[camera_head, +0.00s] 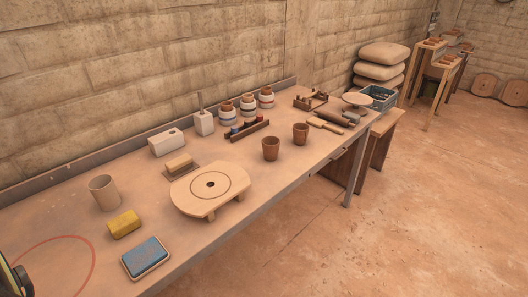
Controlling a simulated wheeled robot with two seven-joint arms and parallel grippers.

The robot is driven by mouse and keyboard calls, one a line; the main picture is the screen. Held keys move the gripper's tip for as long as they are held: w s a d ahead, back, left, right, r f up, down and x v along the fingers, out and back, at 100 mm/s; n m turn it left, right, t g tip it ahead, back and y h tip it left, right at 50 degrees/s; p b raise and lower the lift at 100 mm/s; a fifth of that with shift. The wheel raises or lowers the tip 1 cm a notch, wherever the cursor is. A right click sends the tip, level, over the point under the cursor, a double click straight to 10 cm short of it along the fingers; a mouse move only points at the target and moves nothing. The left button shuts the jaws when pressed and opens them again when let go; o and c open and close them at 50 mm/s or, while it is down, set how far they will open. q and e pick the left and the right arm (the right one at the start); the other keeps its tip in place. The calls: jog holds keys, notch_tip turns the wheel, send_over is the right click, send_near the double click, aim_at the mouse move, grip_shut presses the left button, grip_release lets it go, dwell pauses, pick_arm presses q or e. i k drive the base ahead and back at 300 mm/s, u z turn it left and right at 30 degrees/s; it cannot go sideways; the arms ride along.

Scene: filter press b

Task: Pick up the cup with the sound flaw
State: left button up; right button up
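Two small reddish-brown cups stand upright on the long workbench, one nearer (271,149) and one a little farther back and to the right (301,134). They look alike, and I see no flaw on either. A taller beige cup (104,193) stands upright at the left of the bench. Three banded pots (248,106) stand in a row near the wall, with brown tops.
A round wooden board (211,188), yellow block (124,224) and blue pad (146,257) lie on the bench (75,228). A dark yellow-edged shape at the bottom left corner is unclear. A blue crate (379,97) stands at the far end. The floor is open at right.

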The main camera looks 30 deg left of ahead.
aim_at(270, 149)
jog(key=u, duration=0.95)
jog(key=i, duration=0.8)
jog(key=u, duration=0.7)
